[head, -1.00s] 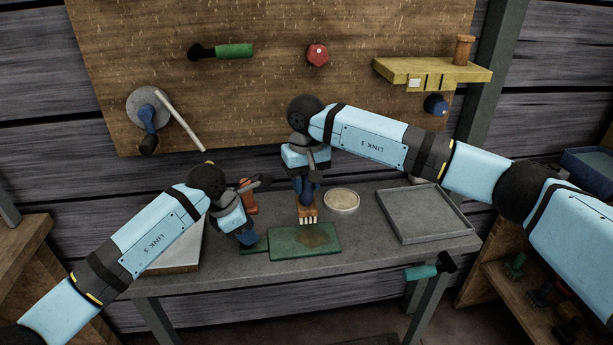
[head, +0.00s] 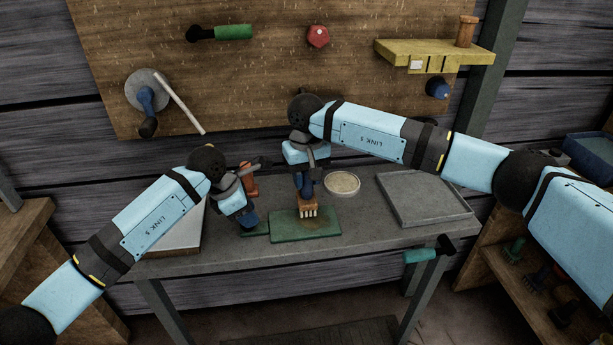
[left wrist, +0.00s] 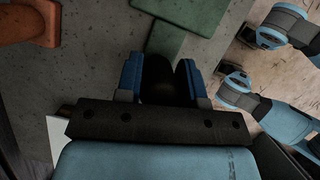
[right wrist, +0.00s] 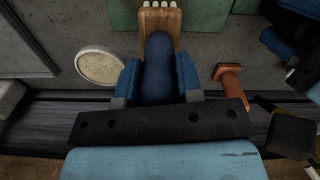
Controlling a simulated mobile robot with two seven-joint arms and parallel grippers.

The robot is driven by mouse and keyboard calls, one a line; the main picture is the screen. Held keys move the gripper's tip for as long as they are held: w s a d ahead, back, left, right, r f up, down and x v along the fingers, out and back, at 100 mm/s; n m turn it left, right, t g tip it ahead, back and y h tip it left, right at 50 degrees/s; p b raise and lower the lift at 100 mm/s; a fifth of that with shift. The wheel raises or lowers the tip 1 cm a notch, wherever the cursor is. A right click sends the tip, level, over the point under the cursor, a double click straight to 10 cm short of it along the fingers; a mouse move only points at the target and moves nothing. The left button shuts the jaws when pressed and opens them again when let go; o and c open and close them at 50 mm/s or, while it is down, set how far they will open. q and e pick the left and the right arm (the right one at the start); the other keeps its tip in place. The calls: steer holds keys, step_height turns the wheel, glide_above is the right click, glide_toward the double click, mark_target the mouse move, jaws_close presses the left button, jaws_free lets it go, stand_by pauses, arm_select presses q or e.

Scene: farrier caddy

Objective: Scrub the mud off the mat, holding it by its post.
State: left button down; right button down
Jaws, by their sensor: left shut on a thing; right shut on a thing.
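The green mat (head: 290,228) lies flat on the grey bench, with a narrow tab on its left. A faint brown mud patch (head: 318,223) shows on it. My left gripper (head: 248,220) is at the tab and shut on the dark post (left wrist: 158,85), which shows between its jaws in the left wrist view. My right gripper (head: 305,190) is shut on the blue handle (right wrist: 158,72) of a brush with a wooden head (right wrist: 160,28) and pale bristles. The bristles (head: 308,211) are over the mat's back part; I cannot tell whether they touch it.
A round pale dish (head: 342,183) and a shallow grey tray (head: 425,205) are right of the brush. An orange upright piece (head: 250,185) stands behind my left gripper. A teal-handled tool (head: 420,255) is at the bench's front right edge.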

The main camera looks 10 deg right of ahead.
steer(key=shift+f, duration=0.5)
stand_by(0.3)
steer(key=shift+s, duration=0.1)
steer(key=shift+s+r, duration=0.1)
steer(key=shift+s, duration=1.35)
steer(key=shift+s, duration=1.5)
steer(key=shift+w, duration=1.55)
